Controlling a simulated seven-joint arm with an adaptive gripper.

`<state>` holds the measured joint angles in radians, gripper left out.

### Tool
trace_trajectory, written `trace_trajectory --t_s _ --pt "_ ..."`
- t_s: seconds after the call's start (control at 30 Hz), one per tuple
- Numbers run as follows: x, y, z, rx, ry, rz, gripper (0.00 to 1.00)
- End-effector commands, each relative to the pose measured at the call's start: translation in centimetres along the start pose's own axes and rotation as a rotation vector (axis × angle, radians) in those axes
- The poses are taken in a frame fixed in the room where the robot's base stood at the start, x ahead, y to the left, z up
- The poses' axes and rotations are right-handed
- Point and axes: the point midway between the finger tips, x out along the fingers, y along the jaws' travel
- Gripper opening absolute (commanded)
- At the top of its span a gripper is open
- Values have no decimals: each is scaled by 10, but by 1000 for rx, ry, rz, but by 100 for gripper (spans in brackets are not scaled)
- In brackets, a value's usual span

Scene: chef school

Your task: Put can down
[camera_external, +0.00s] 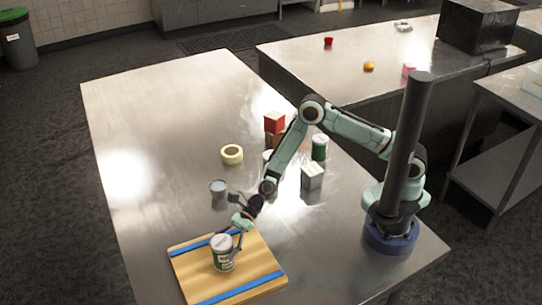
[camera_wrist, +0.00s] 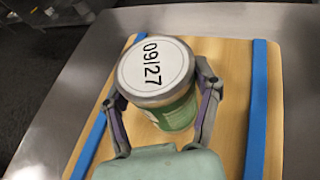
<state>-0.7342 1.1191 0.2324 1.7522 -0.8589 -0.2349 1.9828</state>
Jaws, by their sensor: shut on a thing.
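The can (camera_external: 222,255) is green and white with a pale lid, upright over the wooden cutting board (camera_external: 190,267) with blue strips. I cannot tell whether the can's base touches the board.
The table's left side (camera_external: 150,150) is clear.

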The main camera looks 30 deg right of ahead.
Motion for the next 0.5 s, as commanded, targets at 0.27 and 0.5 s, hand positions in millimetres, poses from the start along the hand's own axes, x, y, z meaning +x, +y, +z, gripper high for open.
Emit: trace_trajectory --t_s 0.27,0.5 --pt "1 0 -1 0 -3 0 22" --pt "1 0 -2 0 -1 0 89"
